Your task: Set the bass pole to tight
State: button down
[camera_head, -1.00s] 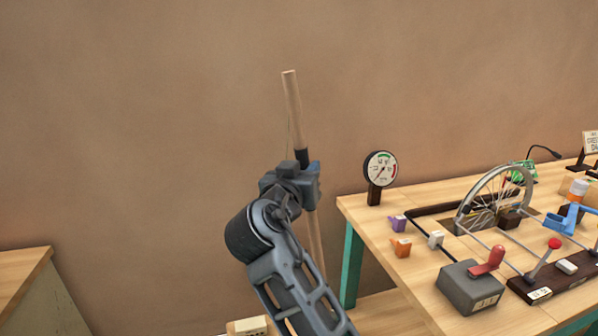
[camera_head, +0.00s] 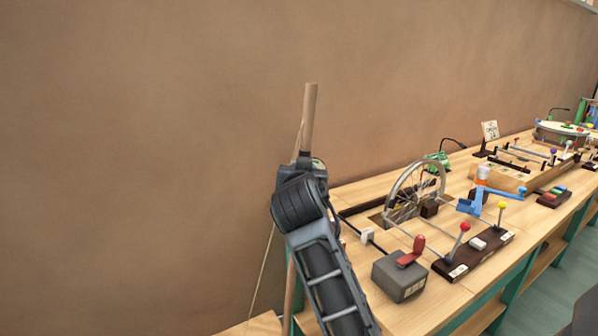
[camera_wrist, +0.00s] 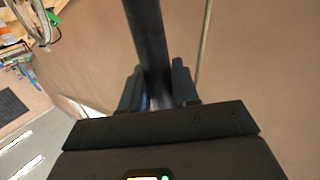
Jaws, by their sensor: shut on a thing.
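The bass pole (camera_head: 310,118) is a light wooden stick that stands nearly upright against the brown wall, its top tipped slightly right. A thin cord (camera_head: 265,268) slants down to its left. In the wrist view the pole's dark sleeve (camera_wrist: 147,38) runs down between the two fingers of my gripper (camera_wrist: 156,92), which is shut on it. The cord (camera_wrist: 203,48) also shows there, right of the sleeve. In the head view my arm hides the grip and the pole's middle. The round dial gauge is not clearly visible now.
A wooden bench (camera_head: 425,292) stands right of my arm. It bears a spoked wheel (camera_head: 408,190), a grey box with a red lever (camera_head: 400,275), a dark base with ball-topped levers (camera_head: 475,256) and a blue crank (camera_head: 484,200). The wall area left of the pole is clear.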

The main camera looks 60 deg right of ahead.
jog(key=c, duration=1)
grip_release()
jog(key=shift+s+d+f+g, duration=0.1)
jog(key=shift+s+d+g, duration=0.25)
jog(key=shift+d, duration=0.2)
jog(key=shift+o, duration=0.2)
jog(key=shift+a, duration=0.25)
jog(key=b+v, duration=0.1)
jog(key=v, duration=0.6)
jog(key=shift+s+a, duration=0.15)
jog(key=shift+a, duration=0.05)
